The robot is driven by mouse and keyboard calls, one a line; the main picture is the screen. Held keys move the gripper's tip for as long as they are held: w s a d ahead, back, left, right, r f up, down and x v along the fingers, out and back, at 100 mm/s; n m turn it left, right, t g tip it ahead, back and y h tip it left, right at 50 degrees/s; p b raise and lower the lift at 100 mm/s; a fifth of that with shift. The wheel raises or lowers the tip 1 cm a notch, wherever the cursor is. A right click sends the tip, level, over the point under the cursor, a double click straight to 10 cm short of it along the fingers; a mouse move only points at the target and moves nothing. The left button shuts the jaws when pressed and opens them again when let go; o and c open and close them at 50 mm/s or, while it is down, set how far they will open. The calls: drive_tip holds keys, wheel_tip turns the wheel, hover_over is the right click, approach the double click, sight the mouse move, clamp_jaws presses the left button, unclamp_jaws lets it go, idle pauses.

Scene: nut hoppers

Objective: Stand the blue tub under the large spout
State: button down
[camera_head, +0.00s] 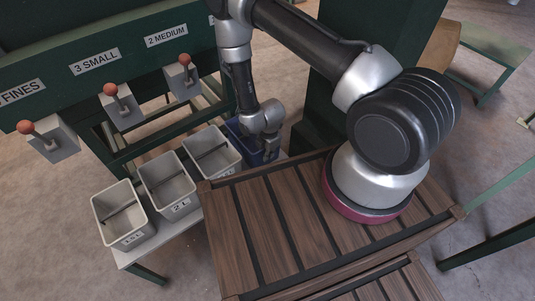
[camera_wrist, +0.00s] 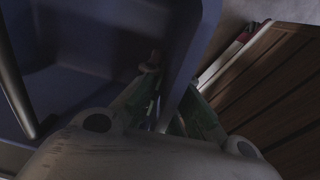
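The blue tub (camera_head: 240,132) stands at the far right end of the row of tubs, partly hidden by my arm. In the wrist view the blue tub (camera_wrist: 85,60) fills the left side, and its inside looks empty where visible. My gripper (camera_head: 270,155) points down at the tub's right side. In the wrist view my gripper's fingers (camera_wrist: 174,108) lie on both sides of the tub's wall, close against it, one inside and one outside. The large spout is not identifiable; my arm covers the area right of the "2 MEDIUM" sign (camera_head: 166,36).
Three grey tubs, front (camera_head: 124,236), middle (camera_head: 152,183) and rear (camera_head: 223,165), stand on a pale bench (camera_head: 160,240). Levered spouts labelled medium (camera_head: 183,80), small (camera_head: 121,106) and fines (camera_head: 50,139) hang above. A slatted wooden deck (camera_head: 235,240) lies beside the bench.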

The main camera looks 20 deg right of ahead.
drive_tip(key=c, duration=1.6)
unclamp_jaws()
drive_tip(key=shift+c, duration=0.2)
wheel_tip(320, 180, up, 12)
drive_tip(key=shift+s, duration=0.3)
drive_tip(key=w+d+r+m+t, duration=0.1)
drive_tip(key=d+r+m, duration=0.15)
drive_tip(key=r, duration=0.75)
drive_tip(key=w+d+r+m, duration=0.15)
drive_tip(key=r+m, duration=0.25)
drive_tip(key=r, duration=0.6)
drive_tip(key=d+r+m+t, duration=0.1)
drive_tip(key=d+r+m, duration=0.15)
drive_tip(key=r, duration=0.65)
drive_tip(key=s+d+r+m, duration=0.4)
drive_tip(key=s+r+m, duration=0.2)
drive_tip(key=s+r, duration=0.4)
drive_tip(key=s+d+r+m+t, duration=0.1)
drive_tip(key=s+d+r+m, duration=0.3)
drive_tip(key=s+r, duration=0.6)
drive_tip(key=m, duration=0.2)
drive_tip(key=shift+s+r+m+t, duration=0.15)
drive_tip(key=shift+s+m+t, duration=0.1)
drive_tip(key=shift+m+t, duration=0.05)
